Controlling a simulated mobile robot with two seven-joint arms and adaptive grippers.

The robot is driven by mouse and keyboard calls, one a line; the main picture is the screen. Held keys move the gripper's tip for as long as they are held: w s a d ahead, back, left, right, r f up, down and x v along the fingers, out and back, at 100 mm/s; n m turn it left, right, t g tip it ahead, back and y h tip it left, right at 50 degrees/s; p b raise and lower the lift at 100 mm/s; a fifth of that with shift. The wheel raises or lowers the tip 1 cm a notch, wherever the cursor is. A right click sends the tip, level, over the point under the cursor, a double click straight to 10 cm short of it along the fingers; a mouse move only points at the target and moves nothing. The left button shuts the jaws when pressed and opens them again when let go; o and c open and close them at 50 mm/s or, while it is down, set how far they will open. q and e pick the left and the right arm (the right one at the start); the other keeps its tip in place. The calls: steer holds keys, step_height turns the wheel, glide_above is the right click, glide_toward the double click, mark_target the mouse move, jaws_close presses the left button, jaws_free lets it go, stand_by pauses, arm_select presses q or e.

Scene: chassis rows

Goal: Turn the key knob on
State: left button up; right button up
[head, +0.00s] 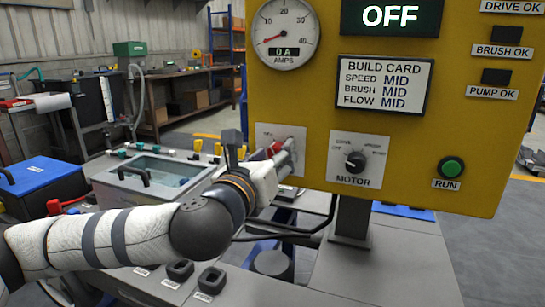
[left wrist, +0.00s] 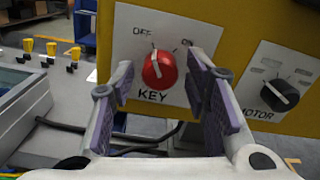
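The red key knob (left wrist: 160,70) sits on a white plate labelled KEY on the yellow panel (head: 470,130). Its white pointer leans up and slightly left, toward the OFF mark; the ON mark is at its upper right. In the head view the knob (head: 275,148) is partly hidden by my left gripper (head: 289,156). In the left wrist view my left gripper (left wrist: 160,78) is open, with its fingers to either side of the knob. I cannot tell whether they touch it. My right gripper is not in view.
The MOTOR knob (head: 355,161) is close right of the key plate, with the green RUN button (head: 451,168) farther right. The display (head: 391,15) reads OFF and the amps gauge (head: 285,33) reads 0 A. A build card (head: 385,86) hangs above the MOTOR knob.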

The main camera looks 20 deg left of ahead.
arm_select(q)
jaws_close()
steer(key=shift+r+m, duration=0.1)
steer(key=shift+m, duration=0.2)
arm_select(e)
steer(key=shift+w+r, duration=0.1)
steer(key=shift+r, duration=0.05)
arm_select(q)
steer(key=m+p, duration=0.2)
steer(key=shift+r+m, duration=0.15)
steer(key=shift+m, duration=0.15)
steer(key=m+p, duration=0.1)
steer(key=m, duration=0.2)
steer(key=shift+m+p, duration=0.3)
steer(key=shift+p, duration=0.1)
steer(key=m+p, duration=0.1)
steer(key=m, duration=0.2)
steer(key=shift+p, duration=0.3)
steer(key=shift+f+m+p, duration=0.25)
steer(key=shift+m+p, duration=0.2)
steer(key=shift+m, duration=0.65)
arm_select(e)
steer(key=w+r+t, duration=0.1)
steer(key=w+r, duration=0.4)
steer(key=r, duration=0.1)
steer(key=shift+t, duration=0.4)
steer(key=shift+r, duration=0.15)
